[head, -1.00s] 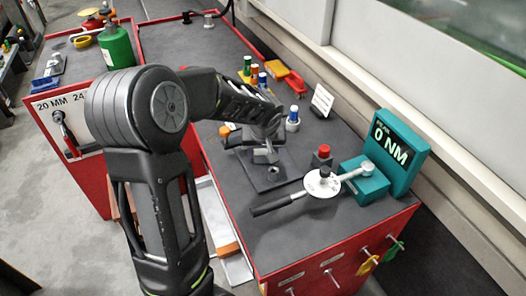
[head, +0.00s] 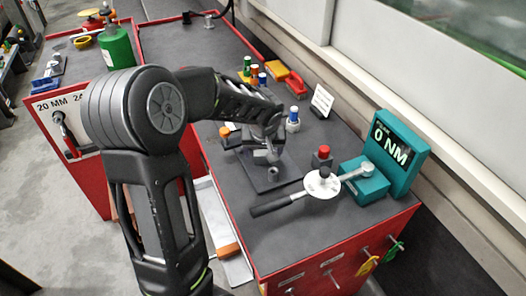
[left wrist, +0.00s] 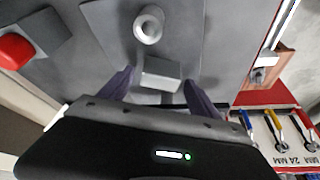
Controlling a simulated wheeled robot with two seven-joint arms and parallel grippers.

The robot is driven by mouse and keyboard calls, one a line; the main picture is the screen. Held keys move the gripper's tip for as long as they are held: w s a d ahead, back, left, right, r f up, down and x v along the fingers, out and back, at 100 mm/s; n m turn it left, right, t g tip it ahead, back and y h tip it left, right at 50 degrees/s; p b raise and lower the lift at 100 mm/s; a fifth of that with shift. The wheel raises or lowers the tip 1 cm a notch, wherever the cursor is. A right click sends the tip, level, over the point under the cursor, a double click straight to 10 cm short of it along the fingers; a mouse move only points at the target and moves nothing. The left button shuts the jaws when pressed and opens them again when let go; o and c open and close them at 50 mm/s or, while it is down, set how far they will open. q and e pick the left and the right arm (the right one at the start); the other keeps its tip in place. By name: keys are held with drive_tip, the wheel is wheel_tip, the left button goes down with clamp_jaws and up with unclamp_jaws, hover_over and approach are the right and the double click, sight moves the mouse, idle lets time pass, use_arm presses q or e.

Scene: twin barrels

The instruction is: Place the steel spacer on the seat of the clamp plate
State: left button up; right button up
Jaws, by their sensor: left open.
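The steel spacer, a short light-grey ring with a hole, stands upright on the dark clamp plate (head: 288,184). It shows in the left wrist view (left wrist: 149,25), and small in the head view (head: 273,171). I cannot tell whether it is fully down on the seat, which it hides. My left gripper (head: 264,152) is over the far part of the plate, apart from the spacer. In the left wrist view its fingers (left wrist: 160,87) are spread, with a grey block (left wrist: 160,73) of the plate between or just beyond them. My right gripper is out of view.
A torque wrench (head: 285,203) lies in front of the plate, its head by the teal tester (head: 398,152). A red-topped block (head: 323,157) stands to the right. The front-left bench corner is clear.

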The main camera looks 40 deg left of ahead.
use_arm(q)
drive_tip(key=v, duration=1.1)
drive_tip(key=shift+r, duration=0.25)
drive_tip(key=shift+s+d, duration=0.1)
drive_tip(key=shift+d, duration=0.05)
